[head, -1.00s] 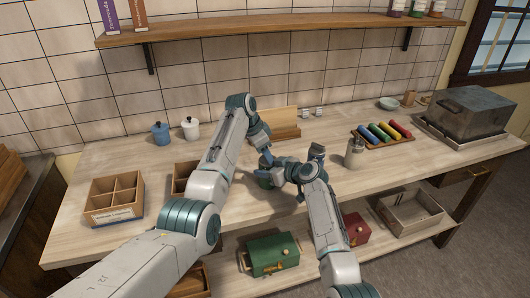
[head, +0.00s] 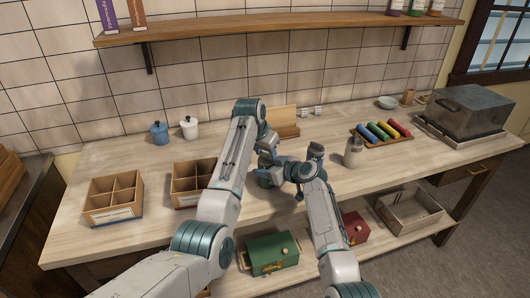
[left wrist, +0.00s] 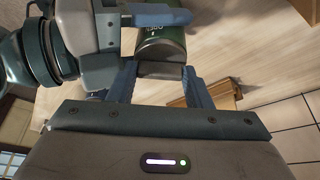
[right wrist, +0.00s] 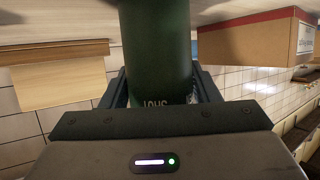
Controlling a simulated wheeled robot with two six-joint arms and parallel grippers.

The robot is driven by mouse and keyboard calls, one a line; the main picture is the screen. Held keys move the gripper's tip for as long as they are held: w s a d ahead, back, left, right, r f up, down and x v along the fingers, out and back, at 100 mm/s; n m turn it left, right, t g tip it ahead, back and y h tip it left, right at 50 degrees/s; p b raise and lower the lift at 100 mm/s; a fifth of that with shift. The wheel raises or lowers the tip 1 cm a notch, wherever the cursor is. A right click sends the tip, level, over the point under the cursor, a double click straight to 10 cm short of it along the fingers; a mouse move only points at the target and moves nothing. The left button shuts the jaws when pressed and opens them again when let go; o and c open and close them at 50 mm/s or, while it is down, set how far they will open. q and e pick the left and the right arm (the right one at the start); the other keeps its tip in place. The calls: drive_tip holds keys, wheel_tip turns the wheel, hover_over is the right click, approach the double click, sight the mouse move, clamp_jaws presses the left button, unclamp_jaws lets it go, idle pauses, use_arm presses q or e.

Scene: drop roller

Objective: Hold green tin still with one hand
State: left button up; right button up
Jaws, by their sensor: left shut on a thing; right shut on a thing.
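The green tin (head: 265,182) stands on the bench near its middle, partly hidden by my grippers in the head view. The two grippers are close together; a finger of the right one crosses the tin in the left wrist view.
Divided wooden boxes (head: 113,198) are to the left. A wooden stand (head: 284,122) is behind the grippers. The front right of the bench is clear.

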idle(0.4)
use_arm(q)
drive_tip(key=o, duration=0.7)
drive_tip(key=shift+r, duration=0.1)
drive_tip(key=v, duration=0.8)
drive_tip(key=shift+a, duration=0.1)
use_arm(e)
drive_tip(key=o, duration=1.2)
drive_tip(key=v, duration=1.2)
